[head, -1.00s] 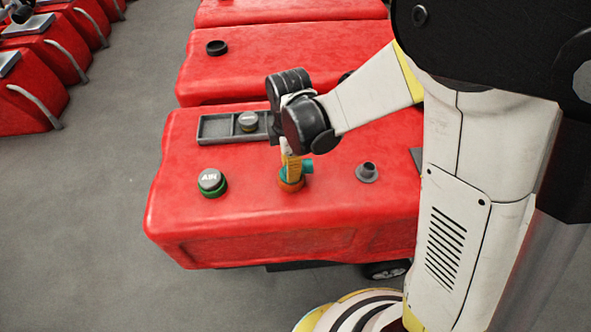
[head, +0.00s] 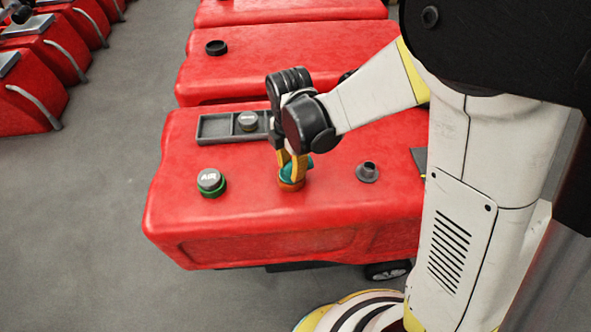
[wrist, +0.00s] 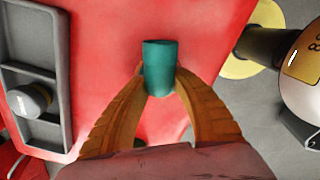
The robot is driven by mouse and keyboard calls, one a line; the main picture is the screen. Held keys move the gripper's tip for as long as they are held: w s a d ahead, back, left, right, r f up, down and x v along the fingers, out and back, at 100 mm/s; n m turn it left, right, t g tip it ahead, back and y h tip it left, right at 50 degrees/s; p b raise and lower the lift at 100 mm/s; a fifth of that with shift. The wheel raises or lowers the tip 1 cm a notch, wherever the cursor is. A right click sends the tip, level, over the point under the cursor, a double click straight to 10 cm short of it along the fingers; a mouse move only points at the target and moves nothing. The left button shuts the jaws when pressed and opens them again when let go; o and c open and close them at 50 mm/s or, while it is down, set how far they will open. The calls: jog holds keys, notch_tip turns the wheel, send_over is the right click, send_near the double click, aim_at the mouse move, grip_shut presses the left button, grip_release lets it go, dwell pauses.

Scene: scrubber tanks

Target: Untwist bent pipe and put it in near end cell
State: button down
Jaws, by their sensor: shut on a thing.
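The bent pipe (head: 287,171) is teal and sits upright at an orange collar (head: 291,186) on top of the near red tank. My gripper (head: 292,168) points down with its yellow-orange fingers shut on the pipe. In the wrist view the fingers (wrist: 160,88) close on both sides of the teal pipe (wrist: 160,58), whose end sticks out beyond them. A dark grey tray (head: 232,114) lies behind and left. Its left cell is empty and the one beside it holds a grey cap (head: 248,121). My arm hides the tray's right end.
A grey AIR cap (head: 210,178) on a green ring stands left of the pipe. A grey flanged stub (head: 367,172) stands to its right. More red tanks (head: 285,60) lie behind. Grey floor (head: 90,220) is clear to the left.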

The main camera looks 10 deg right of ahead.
aim_at(291, 163)
jog(key=shift+w, duration=0.1)
jog(key=shift+n, duration=0.8)
jog(key=shift+r+p, duration=0.8)
jog(key=shift+r, duration=0.35)
dwell(0.5)
jog(key=shift+r+p, duration=1.8)
jog(key=shift+r, duration=0.6)
jog(key=shift+d, duration=0.1)
